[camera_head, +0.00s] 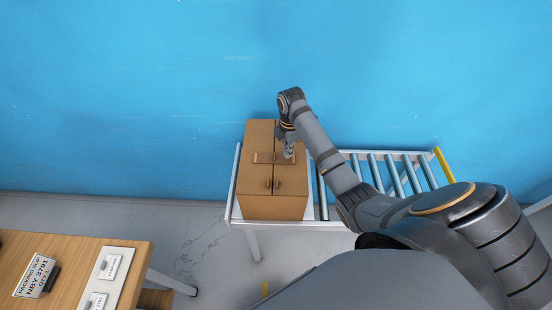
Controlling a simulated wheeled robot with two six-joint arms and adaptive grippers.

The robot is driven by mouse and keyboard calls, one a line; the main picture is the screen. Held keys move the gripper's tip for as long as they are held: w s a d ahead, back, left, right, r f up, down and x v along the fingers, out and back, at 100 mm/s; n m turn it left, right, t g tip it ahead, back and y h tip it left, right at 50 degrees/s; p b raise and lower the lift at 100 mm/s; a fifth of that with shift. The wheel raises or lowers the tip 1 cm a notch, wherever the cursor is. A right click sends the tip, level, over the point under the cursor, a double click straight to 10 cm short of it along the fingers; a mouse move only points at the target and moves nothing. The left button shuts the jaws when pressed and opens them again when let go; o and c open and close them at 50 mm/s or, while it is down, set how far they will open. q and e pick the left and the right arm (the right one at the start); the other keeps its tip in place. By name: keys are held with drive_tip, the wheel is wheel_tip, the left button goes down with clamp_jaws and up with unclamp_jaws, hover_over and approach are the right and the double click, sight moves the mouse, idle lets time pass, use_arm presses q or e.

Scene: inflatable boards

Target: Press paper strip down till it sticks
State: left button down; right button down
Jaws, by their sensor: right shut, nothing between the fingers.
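A closed brown cardboard box (257,203) stands on a roller conveyor at the centre. A tan paper strip (263,158) lies across the seam between its top flaps. My right gripper (289,153) points down at the strip's right end. It is shut with nothing in it. The fingertips are at or just above the strip; whether they touch it I cannot tell. Part of the strip's right end is hidden behind the fingers. My left gripper is not in view.
The roller conveyor (397,174) has free rollers to the right of the box and a yellow end bar (444,165). A wooden table (75,254) at lower left holds a packing slip sign (36,276) and a white board with labels (108,270). A blue wall stands behind.

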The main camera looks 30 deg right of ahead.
drive_tip(key=shift+f+b, duration=0.45)
drive_tip(key=shift+f, duration=0.5)
idle(0.6)
idle(0.5)
wheel_tip(320, 180, up, 6)
drive_tip(key=p, duration=0.7)
drive_tip(key=shift+r, duration=0.1)
